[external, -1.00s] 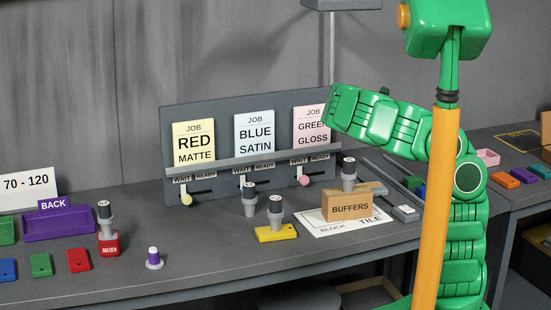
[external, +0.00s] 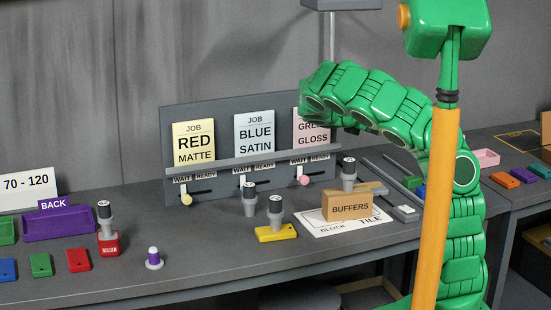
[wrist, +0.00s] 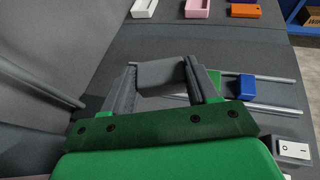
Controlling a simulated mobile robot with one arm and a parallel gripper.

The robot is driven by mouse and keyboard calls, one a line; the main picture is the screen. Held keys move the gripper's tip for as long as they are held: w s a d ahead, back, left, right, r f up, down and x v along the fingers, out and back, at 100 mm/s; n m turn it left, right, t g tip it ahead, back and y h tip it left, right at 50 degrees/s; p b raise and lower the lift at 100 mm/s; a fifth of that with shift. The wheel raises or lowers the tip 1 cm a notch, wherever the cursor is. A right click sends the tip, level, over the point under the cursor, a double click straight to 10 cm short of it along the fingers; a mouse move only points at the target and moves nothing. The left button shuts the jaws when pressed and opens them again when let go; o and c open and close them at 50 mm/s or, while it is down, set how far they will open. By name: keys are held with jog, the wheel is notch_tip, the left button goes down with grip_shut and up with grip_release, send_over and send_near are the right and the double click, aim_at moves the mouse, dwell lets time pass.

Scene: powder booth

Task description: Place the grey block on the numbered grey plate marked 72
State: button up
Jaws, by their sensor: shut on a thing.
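In the wrist view my gripper (wrist: 161,88) is shut on the grey block (wrist: 163,74), which sits between its two grey fingers. In the external view my green arm arches over the back of the bench, and I cannot make out the fingers or the block there. I cannot read a plate marked 72 in either view.
Metal rails (wrist: 275,79) carry a green block (wrist: 213,81) and a blue block (wrist: 246,87). A pink tray (wrist: 197,9) stands beyond. The buffers box (external: 347,206), grey-and-black cylinders and the job board (external: 215,190) stand on the bench. Bare bench shows at front centre.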

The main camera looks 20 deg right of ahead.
jog(key=s+a+r+m+g, duration=0.1)
jog(key=s+a+m+g, duration=0.3)
jog(key=s, duration=0.1)
jog(key=shift+h, duration=0.3)
jog(key=f, duration=1.5)
jog(key=shift+w+a+f, duration=0.1)
jog(key=shift+w+f, duration=0.15)
jog(key=shift+f, duration=0.1)
jog(key=shift+f, duration=0.1)
jog(key=o, duration=1)
jog(key=shift+o, duration=0.2)
jog(key=shift+a+r, duration=0.15)
jog(key=shift+r, duration=0.05)
jog(key=v, duration=1.1)
jog(key=shift+a, duration=0.35)
